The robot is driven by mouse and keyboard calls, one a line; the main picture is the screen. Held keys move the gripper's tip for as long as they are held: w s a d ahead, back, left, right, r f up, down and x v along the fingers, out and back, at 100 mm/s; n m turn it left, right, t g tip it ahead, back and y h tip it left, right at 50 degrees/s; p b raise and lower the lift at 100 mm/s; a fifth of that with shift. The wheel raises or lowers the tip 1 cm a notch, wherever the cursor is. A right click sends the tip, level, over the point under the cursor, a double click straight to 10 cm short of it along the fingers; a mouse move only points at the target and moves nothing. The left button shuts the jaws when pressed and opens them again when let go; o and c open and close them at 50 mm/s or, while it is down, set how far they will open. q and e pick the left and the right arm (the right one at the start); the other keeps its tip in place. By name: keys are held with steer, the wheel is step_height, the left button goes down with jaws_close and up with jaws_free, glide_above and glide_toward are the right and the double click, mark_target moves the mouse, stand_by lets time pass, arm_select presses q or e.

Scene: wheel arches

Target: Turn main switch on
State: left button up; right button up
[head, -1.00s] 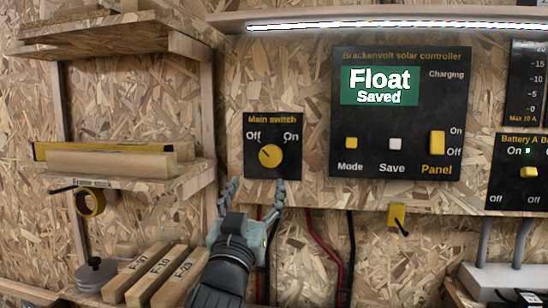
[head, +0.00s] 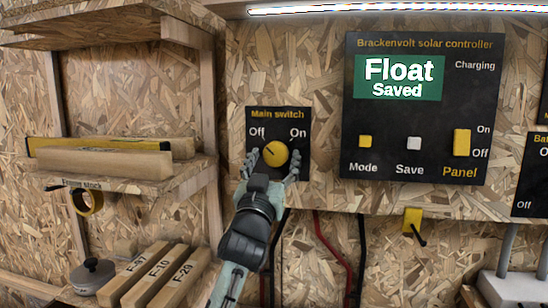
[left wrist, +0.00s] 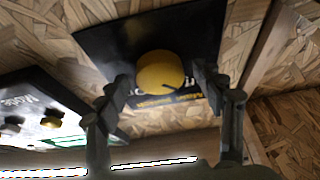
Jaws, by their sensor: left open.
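The main switch is a yellow round knob (head: 275,153) on a black plate (head: 262,118) marked Off at the left and On at the right. Its dark pointer line is tilted toward the Off side. My left gripper (head: 273,168) is open, with its fingers on either side of the knob's lower part in the head view. In the left wrist view the knob (left wrist: 160,72) sits between the two fingertips; I cannot tell whether they touch it. My right gripper is in neither current view.
The solar controller panel (head: 424,115) reads Float, Saved. A yellow Panel switch (head: 462,142) is at its right. Wooden shelves (head: 140,172) stand at the left, with wooden blocks (head: 180,277) below. Red and black cables hang under the board.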

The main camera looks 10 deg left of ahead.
arm_select(q)
steer(key=shift+c, duration=0.4)
steer(key=c, duration=1.1)
